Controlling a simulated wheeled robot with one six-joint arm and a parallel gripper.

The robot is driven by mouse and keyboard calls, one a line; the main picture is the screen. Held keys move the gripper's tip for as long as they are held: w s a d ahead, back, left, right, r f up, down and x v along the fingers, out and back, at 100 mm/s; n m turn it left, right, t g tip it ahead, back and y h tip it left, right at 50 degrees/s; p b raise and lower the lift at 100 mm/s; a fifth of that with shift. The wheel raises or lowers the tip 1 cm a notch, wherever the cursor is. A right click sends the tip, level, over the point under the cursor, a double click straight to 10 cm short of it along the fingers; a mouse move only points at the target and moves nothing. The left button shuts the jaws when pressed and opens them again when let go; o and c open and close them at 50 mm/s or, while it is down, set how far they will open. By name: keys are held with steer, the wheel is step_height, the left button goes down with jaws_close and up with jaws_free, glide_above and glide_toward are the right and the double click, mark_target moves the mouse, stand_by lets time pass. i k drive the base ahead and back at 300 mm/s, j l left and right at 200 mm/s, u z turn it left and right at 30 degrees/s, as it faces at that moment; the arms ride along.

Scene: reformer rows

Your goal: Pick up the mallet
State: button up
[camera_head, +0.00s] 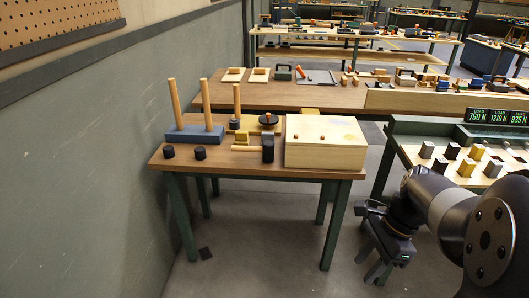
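The mallet (267,149) lies on the small wooden table (222,164), near its front middle. Its black head is at the right end and its pale wooden handle (246,149) points left. The head is close to the left side of a wooden box. My gripper (373,272) hangs at the lower right, in front of and to the right of the table, well apart from the mallet. Its fingers point down and look empty, but their spacing is not clear.
A blue base with wooden pegs (194,134) stands at the left, with black cylinders in front. The pale box (325,155) fills the right side. A long bench (280,93) stands behind, a sample bench (412,149) at right, a wall (85,150) at left.

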mark_target(267, 149)
steer(key=i+j, duration=0.35)
steer(key=i, duration=0.15)
steer(key=i+j, duration=0.3)
steer(key=i, duration=0.15)
steer(key=i+j, duration=0.35)
steer(key=i, duration=0.15)
steer(key=i+j, duration=0.3)
steer(key=i, duration=0.15)
